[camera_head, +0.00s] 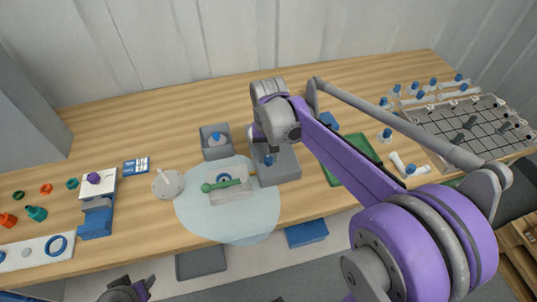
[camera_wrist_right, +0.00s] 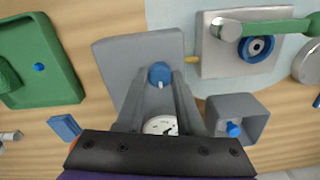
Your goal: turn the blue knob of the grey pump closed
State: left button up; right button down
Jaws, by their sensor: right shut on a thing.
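The grey pump (camera_head: 277,170) stands on the table near the middle of the head view. Its blue knob (camera_head: 268,160) faces the front, partly hidden by my right gripper (camera_head: 262,145). In the right wrist view the blue knob (camera_wrist_right: 160,73) carries a white mark that points down in the picture. The right gripper's two fingers (camera_wrist_right: 161,84) reach to either side of the knob and are shut on it. A white dial gauge (camera_wrist_right: 161,125) shows between the fingers on the grey pump (camera_wrist_right: 125,60). My left gripper (camera_head: 128,290) is at the bottom edge, partly cut off, away from the pump.
A white plate with a green-handled valve (camera_head: 230,190) lies on a pale round mat (camera_head: 250,218) left of the pump. A grey open box (camera_head: 216,153) with a blue knob stands behind it. A green tray (camera_head: 335,173) lies to the right, partly behind my arm.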

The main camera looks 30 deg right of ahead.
aim_at(269, 159)
jog(key=c, duration=0.5)
grip_release()
notch_tip(269, 159, up, 11)
jog(key=shift+f+p, duration=0.1)
jog(key=shift+p, duration=0.25)
jog(key=shift+s, duration=0.1)
jog(key=s+a+f+n+t, duration=0.1)
jog(key=s+a+f, duration=0.1)
jog(key=s+f, duration=0.2)
jog(key=s+a+f+n+t, duration=0.2)
jog(key=s+f, duration=0.2)
jog(key=s, duration=0.2)
jog(key=s+a+f+n+t, duration=0.2)
jog(key=s+f, duration=0.3)
jog(key=shift+s+a+f, duration=0.1)
jog(key=shift+s+a, duration=0.2)
jog(key=shift+s, duration=0.05)
